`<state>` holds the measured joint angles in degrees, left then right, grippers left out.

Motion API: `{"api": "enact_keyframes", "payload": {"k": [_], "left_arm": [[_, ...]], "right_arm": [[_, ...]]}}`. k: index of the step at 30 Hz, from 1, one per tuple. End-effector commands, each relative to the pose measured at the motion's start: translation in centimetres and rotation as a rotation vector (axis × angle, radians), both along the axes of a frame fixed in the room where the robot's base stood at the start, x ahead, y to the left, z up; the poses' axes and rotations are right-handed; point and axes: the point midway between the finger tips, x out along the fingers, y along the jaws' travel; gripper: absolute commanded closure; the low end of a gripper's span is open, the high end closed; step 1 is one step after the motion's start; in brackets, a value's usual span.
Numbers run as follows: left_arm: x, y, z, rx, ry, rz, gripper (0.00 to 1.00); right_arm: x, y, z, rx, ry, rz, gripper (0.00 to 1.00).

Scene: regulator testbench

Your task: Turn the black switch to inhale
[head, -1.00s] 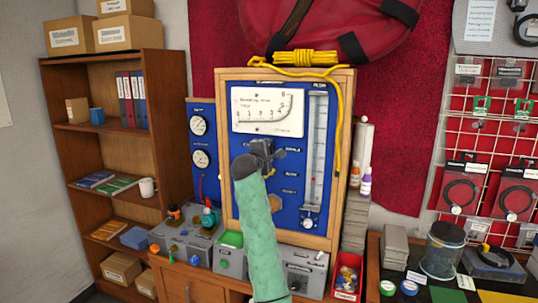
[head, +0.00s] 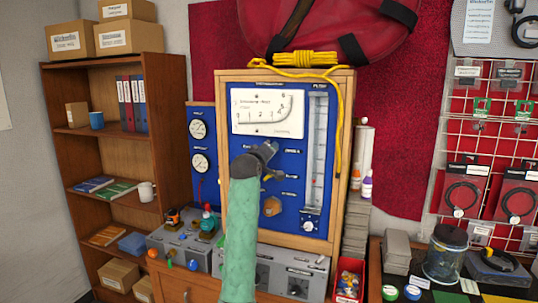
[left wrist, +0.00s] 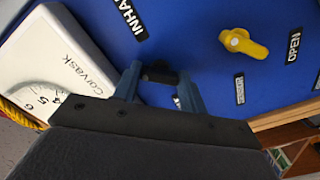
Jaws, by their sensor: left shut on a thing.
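The black switch (left wrist: 160,72) sits on the blue panel (left wrist: 205,20) in the left wrist view, between my left gripper's two fingers. My left gripper (left wrist: 160,82) is shut on it. In the head view my left gripper (head: 265,154) is at the middle of the blue panel (head: 292,215), below the white gauge, and hides the switch. The INHALE label (left wrist: 130,18), partly cut off, is above the switch in the left wrist view. Another small label (left wrist: 240,88) is to its right, too small to read. My right gripper is not in view.
A yellow valve handle (left wrist: 243,42) is right of the switch, near an OPEN label (left wrist: 294,45). The white gauge (head: 267,112) is above my gripper. A tall flow tube (head: 317,150) is at the panel's right. A grey box (head: 297,278) stands below.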

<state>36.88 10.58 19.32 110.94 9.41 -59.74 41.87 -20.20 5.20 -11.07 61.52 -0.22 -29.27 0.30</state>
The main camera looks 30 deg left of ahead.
Motion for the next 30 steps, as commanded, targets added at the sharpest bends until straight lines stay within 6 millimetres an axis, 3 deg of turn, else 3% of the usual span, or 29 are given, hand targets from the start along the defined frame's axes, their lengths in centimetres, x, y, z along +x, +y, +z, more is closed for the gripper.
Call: {"api": "enact_keyframes", "payload": {"k": [6,23,24,27,30], "left_arm": [[0.07,-0.08,-0.42,0.074,0.023,-0.002,0.81],[0.07,-0.08,-0.42,0.1,0.031,-0.002,0.81],[0.07,-0.08,-0.42,0.1,0.031,-0.002,0.54],[0.07,-0.07,-0.35,0.101,0.03,-0.002,0.36],[0.05,-0.05,-0.26,0.101,0.028,-0.001,0.36]], "right_arm": [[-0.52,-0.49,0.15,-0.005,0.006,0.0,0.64],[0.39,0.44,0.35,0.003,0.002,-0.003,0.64],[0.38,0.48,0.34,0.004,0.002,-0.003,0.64],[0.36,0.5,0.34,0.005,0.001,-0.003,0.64],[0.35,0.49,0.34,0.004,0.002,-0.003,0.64]]}}
